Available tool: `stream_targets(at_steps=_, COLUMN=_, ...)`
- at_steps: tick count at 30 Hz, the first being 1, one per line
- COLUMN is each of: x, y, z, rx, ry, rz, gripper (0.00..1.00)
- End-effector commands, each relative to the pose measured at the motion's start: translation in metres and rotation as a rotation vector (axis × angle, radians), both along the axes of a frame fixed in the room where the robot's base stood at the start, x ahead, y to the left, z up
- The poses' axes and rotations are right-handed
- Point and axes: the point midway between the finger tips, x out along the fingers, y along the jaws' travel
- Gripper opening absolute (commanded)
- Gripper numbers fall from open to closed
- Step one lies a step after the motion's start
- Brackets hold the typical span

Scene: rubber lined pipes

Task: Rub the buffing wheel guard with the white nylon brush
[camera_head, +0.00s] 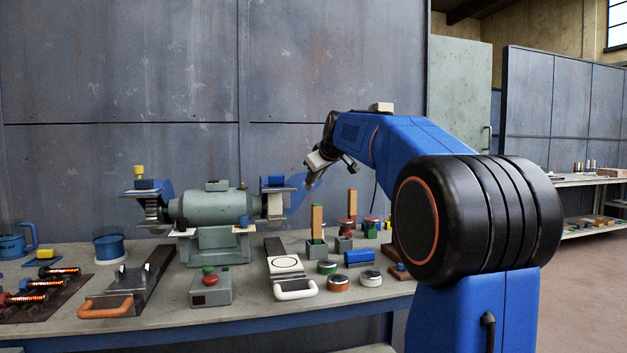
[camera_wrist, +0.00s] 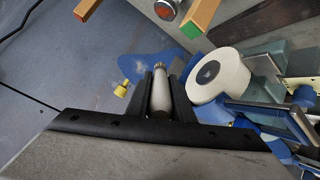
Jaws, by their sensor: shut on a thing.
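My gripper (camera_wrist: 160,88) is shut on the white nylon brush (camera_wrist: 161,98), a pale rounded handle with a short bristle tip pointing away from the wrist. In the wrist view the tip lies over or near a flat blue plate (camera_wrist: 137,66), seemingly part of the buffing wheel guard; I cannot tell whether they touch. The white buffing wheel (camera_wrist: 232,82) is just right of the brush. In the head view my gripper (camera_head: 312,176) is tilted down beside the blue plate (camera_head: 298,196) at the right end of the green machine (camera_head: 212,207). The brush is not clear there.
Upright wooden-handled tools (camera_head: 317,222) stand right of the machine, close below my arm. A grey switch box (camera_head: 211,287), orange-handled plate (camera_head: 120,296), white-handled plate (camera_head: 285,262) and several small tins (camera_head: 338,283) crowd the bench front. A blue-grey wall (camera_head: 330,60) is behind.

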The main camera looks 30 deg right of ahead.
Motion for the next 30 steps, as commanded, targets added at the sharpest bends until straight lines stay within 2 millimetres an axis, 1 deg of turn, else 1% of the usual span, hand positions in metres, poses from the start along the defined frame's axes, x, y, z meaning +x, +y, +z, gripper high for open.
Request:
stream_targets(at_steps=12, x=0.039, y=-0.007, z=0.0, rx=0.0, ry=-0.001, rz=0.0, gripper=0.0)
stream_targets(at_steps=18, x=0.056, y=-0.011, z=0.0, rx=0.0, ry=-0.001, rz=0.0, gripper=0.0)
stream_targets(at_steps=24, x=0.064, y=-0.013, z=0.001, rx=0.0, ry=-0.003, rz=0.0, gripper=0.0)
stream_targets(at_steps=30, x=0.067, y=-0.013, z=0.0, rx=0.0, ry=-0.002, rz=0.001, gripper=0.0)
